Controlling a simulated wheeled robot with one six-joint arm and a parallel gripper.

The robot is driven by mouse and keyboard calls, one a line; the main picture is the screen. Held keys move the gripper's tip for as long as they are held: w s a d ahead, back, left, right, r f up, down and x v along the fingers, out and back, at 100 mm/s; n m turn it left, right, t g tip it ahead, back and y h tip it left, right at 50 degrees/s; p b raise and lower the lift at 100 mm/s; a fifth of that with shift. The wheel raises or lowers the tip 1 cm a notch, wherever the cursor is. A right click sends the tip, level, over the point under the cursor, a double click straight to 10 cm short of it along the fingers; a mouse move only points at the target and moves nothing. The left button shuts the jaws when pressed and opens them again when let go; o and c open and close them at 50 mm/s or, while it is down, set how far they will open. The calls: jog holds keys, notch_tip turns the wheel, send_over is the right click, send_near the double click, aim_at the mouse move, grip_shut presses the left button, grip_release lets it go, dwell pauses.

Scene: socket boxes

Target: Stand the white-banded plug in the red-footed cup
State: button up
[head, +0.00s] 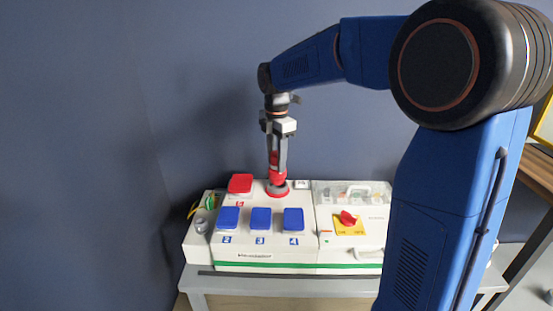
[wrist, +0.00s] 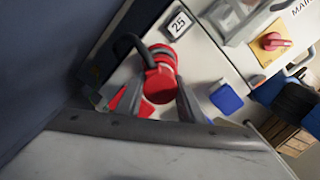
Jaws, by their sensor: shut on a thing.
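My gripper (head: 277,168) points straight down at the back of the white socket box, its jaws shut on a red plug (head: 277,177). In the wrist view the red plug (wrist: 160,84) shows between the fingers. Directly under the plug is a round cup with a reddish foot (head: 278,191). The plug appears upright and in line with the cup. The jaws and plug hide the cup's mouth, so I cannot tell how deep the plug sits.
A red lid (head: 240,183) stands just left of the cup. Blue lids (head: 261,218) line the front. To the right are a clear cover (head: 352,192) and a red switch on a yellow plate (head: 348,219). A dark wall (head: 120,130) rises behind.

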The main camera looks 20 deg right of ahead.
jog(key=shift+f, duration=0.15)
dwell(0.3)
jog(key=shift+f, duration=0.65)
jog(key=shift+f, duration=0.25)
jog(key=shift+f, duration=0.4)
jog(key=o, duration=1.2)
notch_tip(320, 180, up, 24)
jog(key=shift+r, duration=0.15)
